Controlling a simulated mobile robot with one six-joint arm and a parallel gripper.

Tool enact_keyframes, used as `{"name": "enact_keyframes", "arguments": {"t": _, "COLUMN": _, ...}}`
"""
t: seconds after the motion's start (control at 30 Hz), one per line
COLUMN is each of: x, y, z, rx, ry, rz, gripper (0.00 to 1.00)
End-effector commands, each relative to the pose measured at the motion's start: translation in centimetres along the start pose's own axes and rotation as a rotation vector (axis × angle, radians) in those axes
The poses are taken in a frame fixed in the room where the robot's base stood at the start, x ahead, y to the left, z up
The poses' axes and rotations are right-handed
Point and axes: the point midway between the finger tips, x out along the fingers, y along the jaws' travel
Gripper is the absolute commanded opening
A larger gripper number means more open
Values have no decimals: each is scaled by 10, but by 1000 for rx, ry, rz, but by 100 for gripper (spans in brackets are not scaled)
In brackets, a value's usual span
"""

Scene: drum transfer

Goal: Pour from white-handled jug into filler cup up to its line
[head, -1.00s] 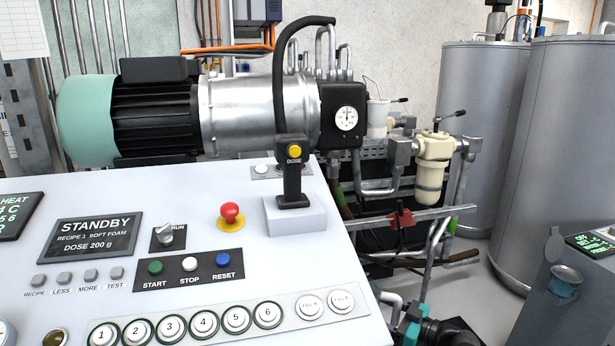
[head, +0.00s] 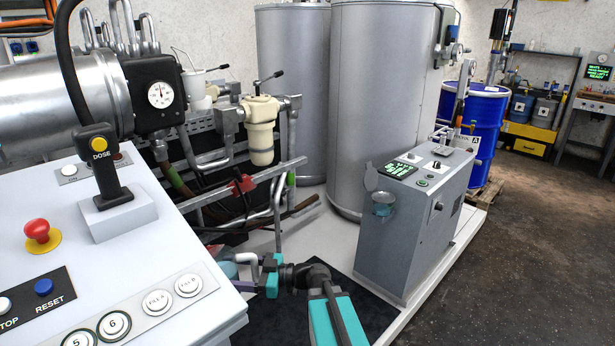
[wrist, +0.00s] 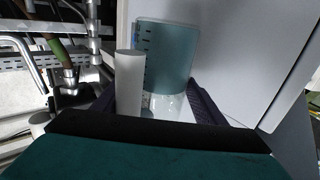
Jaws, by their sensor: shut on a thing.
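The jug shows in the wrist view as a bluish translucent body (wrist: 172,55) with dark marks on its side and a white upright handle (wrist: 129,85). My gripper (wrist: 152,108) is shut on the jug at its handle, with dark jaws on either side. In the head view my gripper (head: 250,264) is low, beside the console's right edge; the jug is mostly hidden there. The filler cup (head: 382,204) is a small bluish cup on the left face of the grey cabinet, its round lid (head: 371,177) raised. My gripper is left of and apart from it. The cup's line is too small to see.
The white console (head: 165,260) stands at the left. Pipes and a cream filter (head: 261,130) are behind my gripper. The grey cabinet (head: 410,235) stands right of my arm, with tall grey tanks (head: 385,100) behind it. Open floor (head: 540,250) lies at the right.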

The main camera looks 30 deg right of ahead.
Motion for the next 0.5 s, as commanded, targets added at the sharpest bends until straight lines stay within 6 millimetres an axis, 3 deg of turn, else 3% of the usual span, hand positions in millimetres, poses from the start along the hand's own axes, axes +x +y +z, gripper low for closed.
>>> {"name": "enact_keyframes", "arguments": {"t": 0.5, "x": -46, "y": 34, "z": -1, "rx": -1, "ry": 2, "rz": 1, "gripper": 26}}
